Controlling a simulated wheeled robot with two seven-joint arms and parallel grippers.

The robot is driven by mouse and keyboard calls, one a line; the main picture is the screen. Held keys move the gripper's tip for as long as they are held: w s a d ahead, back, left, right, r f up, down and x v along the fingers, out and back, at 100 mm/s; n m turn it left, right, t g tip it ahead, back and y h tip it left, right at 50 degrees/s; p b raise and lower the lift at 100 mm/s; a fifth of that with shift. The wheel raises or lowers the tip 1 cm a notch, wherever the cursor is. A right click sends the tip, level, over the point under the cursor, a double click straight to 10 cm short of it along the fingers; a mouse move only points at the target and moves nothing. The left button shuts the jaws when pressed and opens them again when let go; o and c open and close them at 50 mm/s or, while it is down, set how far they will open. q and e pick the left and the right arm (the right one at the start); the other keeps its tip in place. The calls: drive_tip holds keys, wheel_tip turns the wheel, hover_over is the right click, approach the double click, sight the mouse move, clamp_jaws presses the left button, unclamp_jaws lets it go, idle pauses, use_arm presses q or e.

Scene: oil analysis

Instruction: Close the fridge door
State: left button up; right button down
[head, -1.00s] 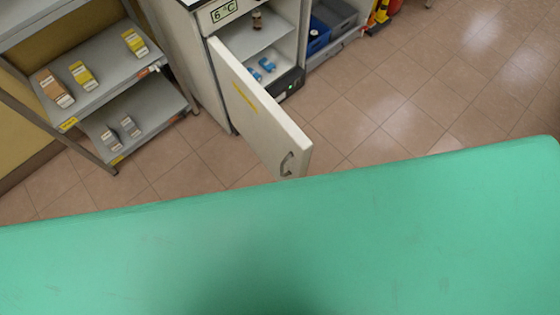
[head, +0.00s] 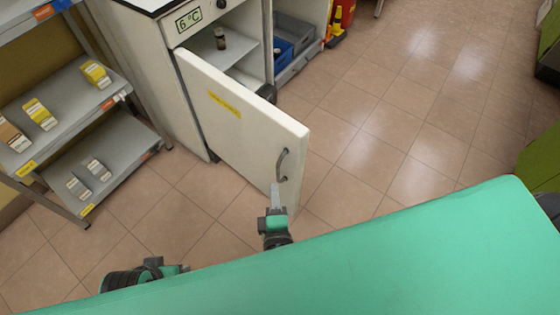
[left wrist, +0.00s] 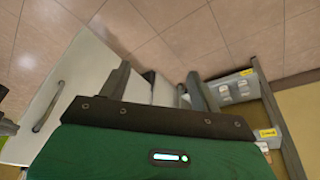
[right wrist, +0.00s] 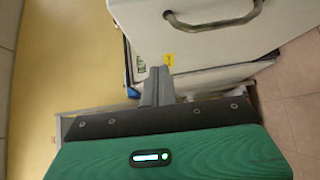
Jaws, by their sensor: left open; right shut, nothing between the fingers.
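The white fridge door (head: 245,125) stands wide open, swung out toward me, with a grey handle (head: 283,165) near its free edge. The fridge body (head: 165,70) behind it has a 6 °C display. My right gripper (head: 277,190) is shut and empty, its tip close to the door's outer face below and left of the handle; I cannot tell if it touches. The door and handle also show in the right wrist view (right wrist: 215,22). My left gripper (head: 185,268) is at the lower left, apart from the door; in the left wrist view its fingers (left wrist: 160,85) are spread and empty.
A grey shelf rack (head: 75,115) with several small boxes stands left of the fridge. A small brown bottle (head: 220,40) is inside the fridge. Blue and grey crates (head: 290,45) sit to its right. The tiled floor (head: 400,110) on the right is clear.

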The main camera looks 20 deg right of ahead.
drive_tip(key=r, duration=0.1)
drive_tip(key=p, duration=0.1)
approach(282, 137)
drive_tip(key=w+a, duration=0.2)
drive_tip(key=w, duration=0.1)
drive_tip(key=shift+w+d+f+p, duration=0.2)
drive_tip(key=shift+w+d+p, duration=0.35)
drive_tip(key=shift+w+d, duration=0.65)
use_arm(q)
drive_tip(key=f, duration=0.3)
drive_tip(key=shift+w+f+g, duration=0.2)
drive_tip(key=shift+f+g, duration=0.1)
drive_tip(key=shift+f, duration=0.05)
use_arm(e)
drive_tip(key=shift+w+d+f, duration=0.1)
drive_tip(key=shift+w+d, duration=0.15)
drive_tip(key=shift+d, duration=0.05)
drive_tip(key=shift+d, duration=0.1)
